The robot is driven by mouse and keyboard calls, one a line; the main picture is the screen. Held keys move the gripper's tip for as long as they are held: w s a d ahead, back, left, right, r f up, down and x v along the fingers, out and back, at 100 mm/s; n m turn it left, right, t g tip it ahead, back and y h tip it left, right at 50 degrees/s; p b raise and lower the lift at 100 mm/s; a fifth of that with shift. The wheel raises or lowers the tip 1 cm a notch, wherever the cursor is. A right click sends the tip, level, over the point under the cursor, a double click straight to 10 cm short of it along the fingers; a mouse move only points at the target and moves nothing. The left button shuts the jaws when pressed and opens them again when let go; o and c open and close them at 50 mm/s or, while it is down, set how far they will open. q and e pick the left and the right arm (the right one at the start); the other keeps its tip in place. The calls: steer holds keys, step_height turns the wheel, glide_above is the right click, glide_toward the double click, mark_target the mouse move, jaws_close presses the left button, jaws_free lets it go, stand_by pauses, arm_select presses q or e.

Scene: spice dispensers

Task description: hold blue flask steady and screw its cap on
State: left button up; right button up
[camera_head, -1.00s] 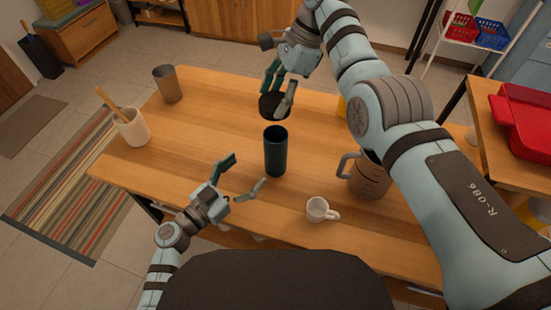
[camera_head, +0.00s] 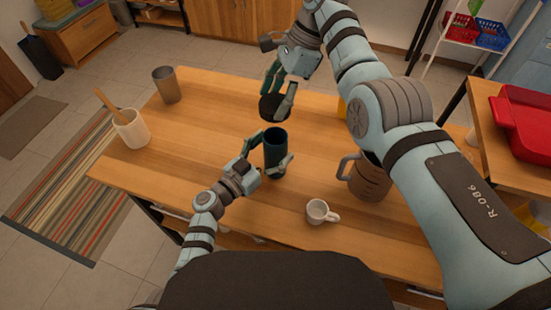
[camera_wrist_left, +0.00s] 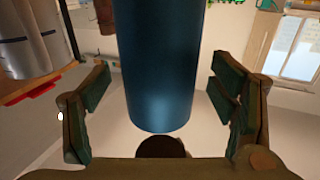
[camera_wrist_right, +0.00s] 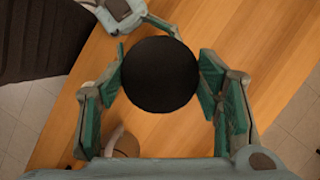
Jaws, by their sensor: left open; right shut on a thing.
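The blue flask (camera_head: 275,150) stands upright and open-topped on the wooden table. It fills the middle of the left wrist view (camera_wrist_left: 158,70). My left gripper (camera_head: 270,153) is open, with one finger on each side of the flask. In the left wrist view gaps show between its fingers (camera_wrist_left: 165,98) and the flask wall. My right gripper (camera_head: 277,92) is shut on the black cap (camera_head: 274,107) and holds it above and slightly behind the flask's mouth, apart from it. In the right wrist view the round cap (camera_wrist_right: 160,76) sits between the fingers and hides the flask.
A white cup (camera_head: 321,212) stands right of the flask, near the front edge. A brown pitcher (camera_head: 369,181) stands beyond it under my right arm. A utensil crock (camera_head: 131,130) and a metal tumbler (camera_head: 167,86) stand at the left. The table between is clear.

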arm_select(q)
steer(key=shift+w+d, duration=0.5)
steer(key=shift+w, duration=0.05)
steer(key=c, duration=1.8)
arm_select(e)
steer(key=shift+f, duration=2.5)
